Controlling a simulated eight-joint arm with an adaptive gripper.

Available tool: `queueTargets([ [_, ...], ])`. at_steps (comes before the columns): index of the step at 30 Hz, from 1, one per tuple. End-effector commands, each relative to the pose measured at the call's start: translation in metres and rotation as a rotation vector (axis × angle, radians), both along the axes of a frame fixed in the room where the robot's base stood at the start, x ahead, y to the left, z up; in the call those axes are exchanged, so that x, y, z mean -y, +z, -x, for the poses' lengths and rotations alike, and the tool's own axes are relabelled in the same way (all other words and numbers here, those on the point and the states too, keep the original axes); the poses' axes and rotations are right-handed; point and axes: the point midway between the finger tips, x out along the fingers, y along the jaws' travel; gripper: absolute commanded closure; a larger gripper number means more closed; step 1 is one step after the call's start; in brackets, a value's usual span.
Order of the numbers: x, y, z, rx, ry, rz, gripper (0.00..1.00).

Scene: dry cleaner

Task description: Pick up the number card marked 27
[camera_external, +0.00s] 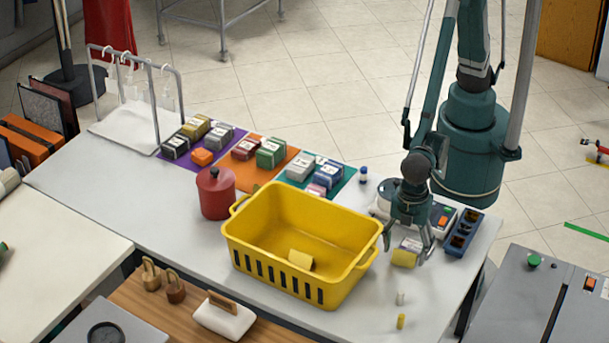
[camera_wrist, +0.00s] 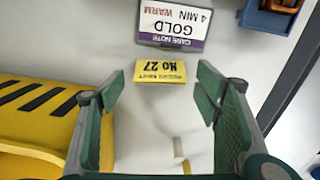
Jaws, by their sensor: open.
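The yellow number card (camera_wrist: 160,85) marked "No 27" appears upside down in the wrist view. It lies on the white table between and just beyond my fingertips. It also shows as a yellow piece (camera_external: 403,258) under my gripper in the external view. My gripper (camera_wrist: 160,92) is open and empty, with a green finger on each side of the card's line. In the external view my gripper (camera_external: 408,248) points down above the table, right of the yellow basket. I cannot tell the exact height of the fingertips above the card.
A care note (camera_wrist: 175,24) reading "Gold, 4 min, warm" lies just beyond the card. The yellow basket (camera_external: 262,268) stands close on the left, with a yellow piece (camera_external: 300,260) inside. A blue tray (camera_external: 463,234) lies right. Small white (camera_external: 400,298) and yellow (camera_external: 401,321) pieces stand in front.

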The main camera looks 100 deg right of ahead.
Motion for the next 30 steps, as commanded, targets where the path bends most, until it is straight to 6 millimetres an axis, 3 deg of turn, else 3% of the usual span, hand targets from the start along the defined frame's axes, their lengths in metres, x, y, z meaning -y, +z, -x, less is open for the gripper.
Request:
queueTargets([
  [6,0.000,-0.015,0.000,0.000,0.000,0.000,0.37],
  [24,0.000,-0.015,0.000,0.000,0.000,0.000,0.37],
  [30,0.000,-0.015,0.000,0.000,0.000,0.000,0.59],
])
